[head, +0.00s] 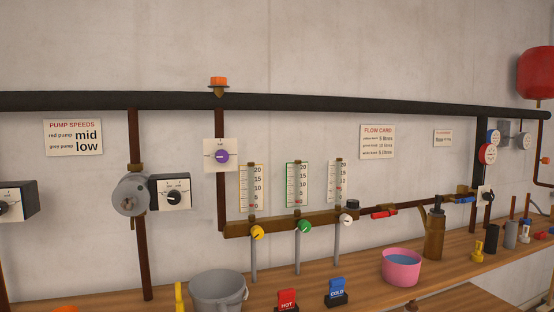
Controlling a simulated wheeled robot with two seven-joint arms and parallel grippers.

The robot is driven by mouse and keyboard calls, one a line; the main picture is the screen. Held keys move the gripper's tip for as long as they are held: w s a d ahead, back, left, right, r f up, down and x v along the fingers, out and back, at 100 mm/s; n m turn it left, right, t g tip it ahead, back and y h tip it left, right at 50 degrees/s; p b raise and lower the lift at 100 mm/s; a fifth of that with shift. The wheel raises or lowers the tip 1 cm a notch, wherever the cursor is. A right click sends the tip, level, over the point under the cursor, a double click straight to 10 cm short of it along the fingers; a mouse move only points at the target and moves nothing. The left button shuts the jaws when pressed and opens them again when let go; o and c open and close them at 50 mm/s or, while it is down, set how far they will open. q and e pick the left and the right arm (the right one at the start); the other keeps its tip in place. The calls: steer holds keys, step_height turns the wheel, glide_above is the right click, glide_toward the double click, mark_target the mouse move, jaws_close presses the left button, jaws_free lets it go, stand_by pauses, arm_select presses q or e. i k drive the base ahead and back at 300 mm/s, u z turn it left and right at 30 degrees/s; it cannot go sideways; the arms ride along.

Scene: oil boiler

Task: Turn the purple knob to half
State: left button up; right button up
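The purple knob (221,156) sits on a white square plate (209,162) fixed to the vertical brown pipe, left of the flow gauges. Small marks are printed on the plate around the knob, with a short word above it that looks like "half". A light pointer line on the knob lies roughly level, toward its left side. The knob is unobstructed. Neither of my grippers shows in the head view.
A thick black pipe (300,103) runs along the wall above. Flow gauges with yellow (257,232), green (304,226) and white knobs stand to the right. A grey bucket (218,290) and pink basin (402,268) stand on the wooden bench below.

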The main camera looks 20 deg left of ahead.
mark_target(222, 156)
steer(key=z, duration=0.15)
steer(key=k, duration=0.45)
steer(key=u, duration=1.1)
steer(key=i, duration=1.35)
steer(key=z, duration=0.85)
